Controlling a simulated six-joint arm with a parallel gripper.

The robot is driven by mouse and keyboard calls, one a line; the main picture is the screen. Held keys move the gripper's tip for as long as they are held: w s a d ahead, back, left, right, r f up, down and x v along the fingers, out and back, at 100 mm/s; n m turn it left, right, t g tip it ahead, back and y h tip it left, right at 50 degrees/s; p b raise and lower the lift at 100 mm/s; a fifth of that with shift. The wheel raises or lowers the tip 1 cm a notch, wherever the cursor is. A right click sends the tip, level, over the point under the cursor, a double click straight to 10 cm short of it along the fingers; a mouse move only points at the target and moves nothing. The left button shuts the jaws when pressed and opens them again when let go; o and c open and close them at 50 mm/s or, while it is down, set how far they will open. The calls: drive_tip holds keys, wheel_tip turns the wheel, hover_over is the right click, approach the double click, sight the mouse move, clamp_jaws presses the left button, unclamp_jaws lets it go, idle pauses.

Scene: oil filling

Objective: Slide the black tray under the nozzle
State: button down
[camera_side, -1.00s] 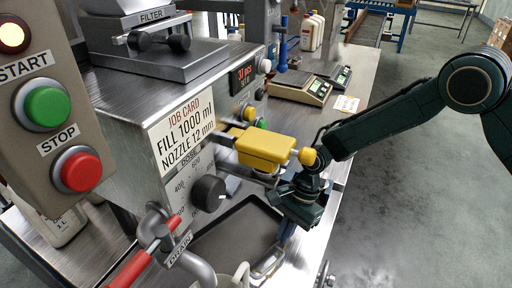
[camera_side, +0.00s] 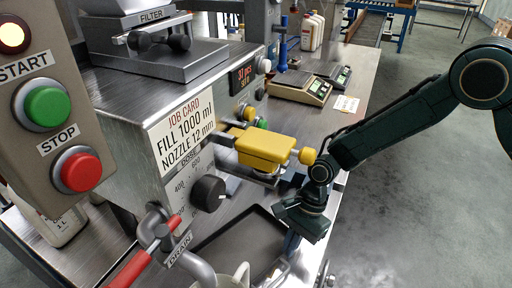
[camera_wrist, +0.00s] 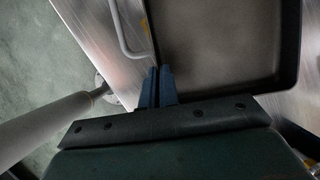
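The black tray (camera_side: 238,238) lies low on the steel bench, below the dose dial, in the side view. Its inside is empty where visible, and its near part runs behind other parts. In the wrist view the tray (camera_wrist: 215,45) fills the upper right, with a dark raised rim. My gripper (camera_side: 290,243) reaches down at the tray's right side. In the wrist view its two blue fingers (camera_wrist: 157,73) are close together at the tray's left rim, which runs into the gap between them. The nozzle tip is not clearly visible; the yellow block (camera_side: 264,148) sits above the tray area.
A pale wire handle (camera_wrist: 128,48) stands beside the tray. The red-handled drain valve (camera_side: 160,240) and a pale jug (camera_side: 235,277) are close at the front. The dose dial (camera_side: 208,193) is just above the tray. Scales (camera_side: 300,88) stand farther back.

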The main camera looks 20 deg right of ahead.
drive_tip(key=shift+s, duration=0.15)
drive_tip(key=c, duration=2.1)
unclamp_jaws()
drive_tip(key=o, duration=0.5)
drive_tip(key=shift+r, duration=0.1)
drive_tip(key=v, duration=1.3)
drive_tip(key=shift+d+r, duration=0.2)
drive_tip(key=shift+r, duration=0.05)
